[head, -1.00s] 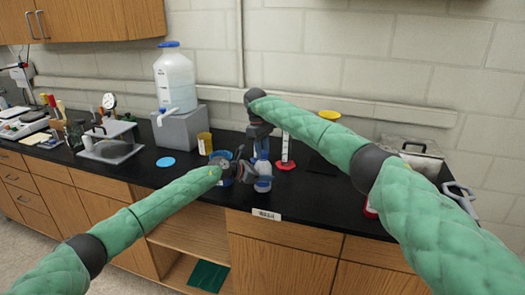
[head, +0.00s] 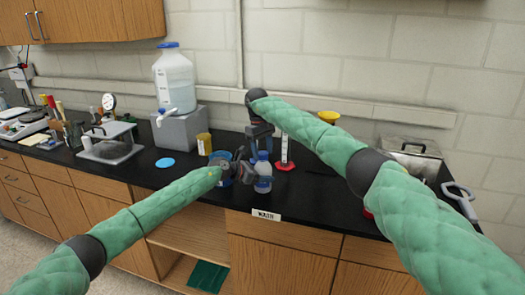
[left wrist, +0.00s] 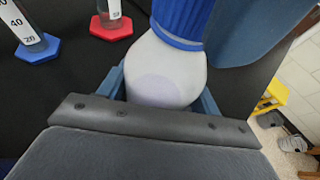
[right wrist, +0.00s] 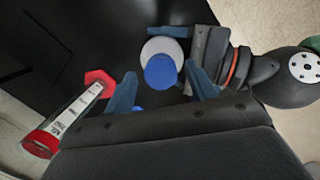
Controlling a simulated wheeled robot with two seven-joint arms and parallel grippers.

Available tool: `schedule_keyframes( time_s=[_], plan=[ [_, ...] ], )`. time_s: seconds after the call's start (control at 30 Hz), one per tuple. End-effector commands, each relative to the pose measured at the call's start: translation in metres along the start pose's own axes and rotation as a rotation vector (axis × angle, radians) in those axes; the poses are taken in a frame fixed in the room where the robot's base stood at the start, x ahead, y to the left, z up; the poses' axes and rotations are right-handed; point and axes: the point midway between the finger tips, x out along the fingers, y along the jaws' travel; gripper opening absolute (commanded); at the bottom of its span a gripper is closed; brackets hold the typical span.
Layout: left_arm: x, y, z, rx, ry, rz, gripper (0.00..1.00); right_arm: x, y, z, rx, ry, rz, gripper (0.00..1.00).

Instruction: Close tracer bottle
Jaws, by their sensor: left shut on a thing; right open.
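The bottle (head: 263,180) is whitish with a blue cap (head: 263,157) on top, near the counter's front edge. My left gripper (head: 252,172) is shut on the bottle's body from the side. The left wrist view shows the bottle body (left wrist: 165,72) between my fingers and the ribbed blue cap (left wrist: 184,18) over its neck. My right gripper (head: 262,146) points down above the bottle, open. The right wrist view shows the cap (right wrist: 161,72) below and between its spread fingers (right wrist: 161,90). I cannot tell how tightly the cap sits.
A red-based cylinder (head: 285,150) stands close behind the bottle, to the right. A blue container (head: 222,168) and a yellow jar (head: 204,143) are to the left. A carboy (head: 174,80) stands on a grey block (head: 180,130). A white label (head: 266,215) is at the counter's front edge.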

Motion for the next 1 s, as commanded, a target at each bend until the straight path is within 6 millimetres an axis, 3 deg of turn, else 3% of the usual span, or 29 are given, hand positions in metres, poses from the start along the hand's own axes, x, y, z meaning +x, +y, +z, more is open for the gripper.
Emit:
schedule_keyframes(
  time_s=[0.4,0.8,1.0],
  plan=[
    [-0.001,0.001,-0.001,-0.001,0.001,0.002,0.0,-0.04,0.0,0.006,-0.001,0.0,0.0,0.56],
    [-0.001,0.001,-0.001,-0.001,0.0,0.002,0.0,-0.046,0.0,0.007,-0.001,0.001,0.001,0.53],
    [-0.001,0.001,-0.001,-0.001,0.0,0.002,0.0,-0.067,0.01,0.012,0.011,0.016,0.019,0.53]
  ],
)
